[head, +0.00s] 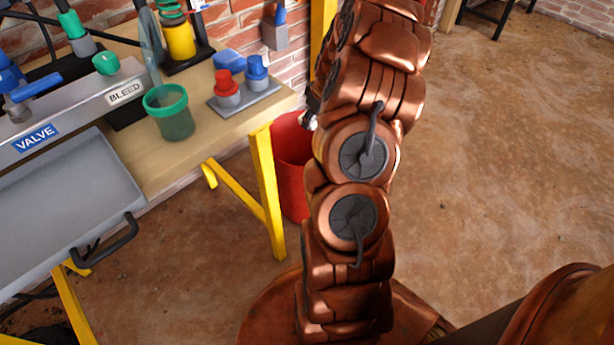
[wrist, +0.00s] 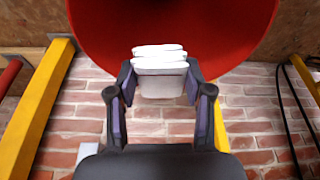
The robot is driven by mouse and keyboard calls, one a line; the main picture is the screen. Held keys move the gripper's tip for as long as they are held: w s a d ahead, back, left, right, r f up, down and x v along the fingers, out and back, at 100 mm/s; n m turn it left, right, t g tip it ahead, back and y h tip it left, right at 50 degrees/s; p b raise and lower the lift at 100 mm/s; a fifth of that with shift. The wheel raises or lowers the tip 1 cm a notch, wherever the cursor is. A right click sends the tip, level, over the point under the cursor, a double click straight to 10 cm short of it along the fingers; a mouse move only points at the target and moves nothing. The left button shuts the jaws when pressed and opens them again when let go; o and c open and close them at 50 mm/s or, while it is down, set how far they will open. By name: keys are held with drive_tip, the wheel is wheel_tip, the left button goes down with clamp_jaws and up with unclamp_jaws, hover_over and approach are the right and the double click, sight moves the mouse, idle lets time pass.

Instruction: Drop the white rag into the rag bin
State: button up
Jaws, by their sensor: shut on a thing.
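The white rag (wrist: 160,58) is a folded bundle between the fingertips of my gripper (wrist: 158,82) in the wrist view. My gripper is shut on it. The red rag bin (wrist: 225,35) fills the top of that view, behind the rag; the rag overlaps its rim in the picture. I cannot tell whether the rag is inside the rim. In the head view the red bin (head: 292,175) stands on the floor beside the bench's end, partly hidden by my arm. My gripper is mostly hidden there behind my arm, and I cannot make out the rag.
The wooden bench (head: 215,130) on yellow legs stands left of the bin. On it are a green cup (head: 172,118), a plate with red and blue knobs (head: 243,92) and a grey valve panel (head: 75,105). A brick wall (wrist: 75,120) is behind. Floor (head: 510,150) to the right is clear.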

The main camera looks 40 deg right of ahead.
drive_tip(key=o, duration=1.2)
drive_tip(key=v, duration=1.2)
drive_tip(key=shift+s+f, duration=0.1)
